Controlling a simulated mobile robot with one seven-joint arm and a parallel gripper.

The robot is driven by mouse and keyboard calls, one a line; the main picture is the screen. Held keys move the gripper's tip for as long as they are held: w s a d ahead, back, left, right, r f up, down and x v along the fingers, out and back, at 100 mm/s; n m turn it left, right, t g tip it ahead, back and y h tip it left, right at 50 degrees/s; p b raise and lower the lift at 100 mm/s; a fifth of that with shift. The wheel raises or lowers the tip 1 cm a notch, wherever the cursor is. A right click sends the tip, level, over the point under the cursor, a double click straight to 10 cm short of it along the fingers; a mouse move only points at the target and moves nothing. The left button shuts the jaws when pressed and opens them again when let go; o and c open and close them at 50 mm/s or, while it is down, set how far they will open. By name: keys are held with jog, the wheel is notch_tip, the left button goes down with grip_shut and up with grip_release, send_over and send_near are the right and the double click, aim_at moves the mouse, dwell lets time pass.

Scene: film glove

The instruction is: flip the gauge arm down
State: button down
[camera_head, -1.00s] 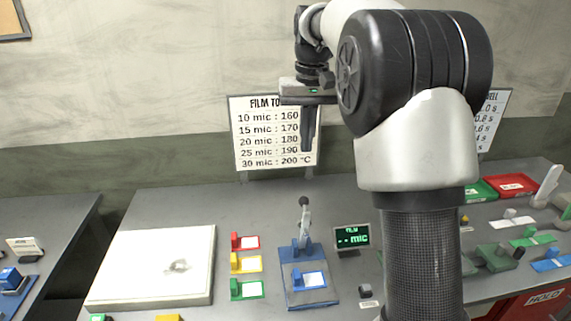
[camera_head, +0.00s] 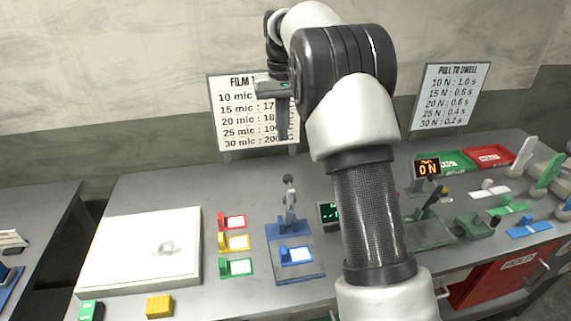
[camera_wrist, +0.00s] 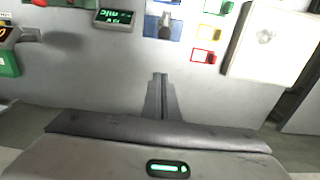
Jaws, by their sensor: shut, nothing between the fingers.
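The blue gauge (camera_head: 285,262) stands on the grey bench, a little right of the white pad. Its grey gauge arm (camera_head: 290,208) stands upright with a dark round knob on top. A small blue piece with a white label sits on the front of the gauge. The gauge also shows at the top of the wrist view (camera_wrist: 163,24), with its arm seen from above. My gripper (camera_head: 282,138) hangs in front of the film chart, above and apart from the gauge arm. Its fingers (camera_wrist: 160,78) are closed together and empty.
A small dark display (camera_head: 328,213) stands right of the gauge, partly behind my arm. Red, yellow and green tagged blocks (camera_head: 233,242) lie left of it, beside the white pad (camera_head: 140,255).

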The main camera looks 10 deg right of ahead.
jog(key=s+f, duration=0.4)
jog(key=f, duration=0.4)
jog(key=shift+f, duration=0.15)
jog(key=shift+f+b, duration=0.1)
jog(key=shift+b, duration=0.25)
